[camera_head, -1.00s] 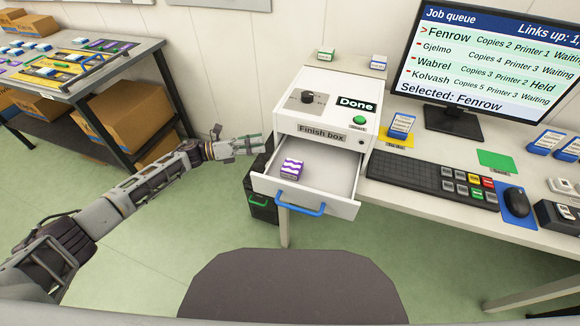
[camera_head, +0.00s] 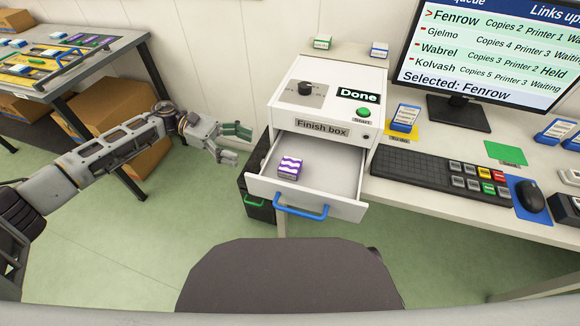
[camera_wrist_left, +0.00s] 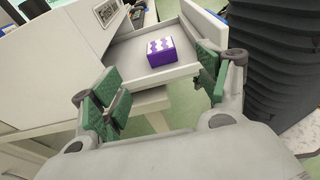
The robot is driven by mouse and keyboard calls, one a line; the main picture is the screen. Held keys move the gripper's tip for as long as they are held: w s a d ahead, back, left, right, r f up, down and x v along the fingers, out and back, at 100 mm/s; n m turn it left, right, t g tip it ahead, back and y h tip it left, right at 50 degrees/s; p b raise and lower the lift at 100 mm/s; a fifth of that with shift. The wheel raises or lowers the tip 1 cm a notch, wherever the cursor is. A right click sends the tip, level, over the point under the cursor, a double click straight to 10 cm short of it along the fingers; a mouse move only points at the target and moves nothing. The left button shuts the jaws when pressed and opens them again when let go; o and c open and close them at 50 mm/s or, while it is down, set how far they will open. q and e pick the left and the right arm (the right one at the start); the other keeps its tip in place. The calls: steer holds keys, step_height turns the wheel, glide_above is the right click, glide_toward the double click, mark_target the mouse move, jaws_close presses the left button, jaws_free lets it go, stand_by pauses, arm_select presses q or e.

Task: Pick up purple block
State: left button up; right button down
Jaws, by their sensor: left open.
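The purple block (camera_head: 289,168), with a white wavy pattern on top, lies in the open drawer (camera_head: 330,186) of the white Finish box (camera_head: 327,110), toward the drawer's left side. In the left wrist view the block (camera_wrist_left: 161,52) shows ahead, between the fingers in the picture. My left gripper (camera_head: 233,144) is open and empty, just left of the drawer and apart from the block. Its green-padded fingers show apart in the left wrist view (camera_wrist_left: 160,90). My right gripper is not in view.
The drawer's front wall with a blue handle (camera_head: 301,212) and its side walls surround the block. A black bin (camera_head: 255,195) stands below at the left. A keyboard (camera_head: 437,178) and monitor (camera_head: 480,60) are on the right. A dark chair back (camera_head: 290,278) is in front.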

arm_select(q)
steer(key=shift+d, duration=0.15)
glide_toward(289, 164)
steer(key=shift+x, duration=1.8)
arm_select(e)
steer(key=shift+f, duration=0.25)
arm_select(q)
steer(key=shift+f, duration=0.1)
steer(key=shift+x, duration=2.75)
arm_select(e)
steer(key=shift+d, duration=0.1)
arm_select(q)
steer(key=c, duration=1.3)
steer(key=shift+o, duration=0.2)
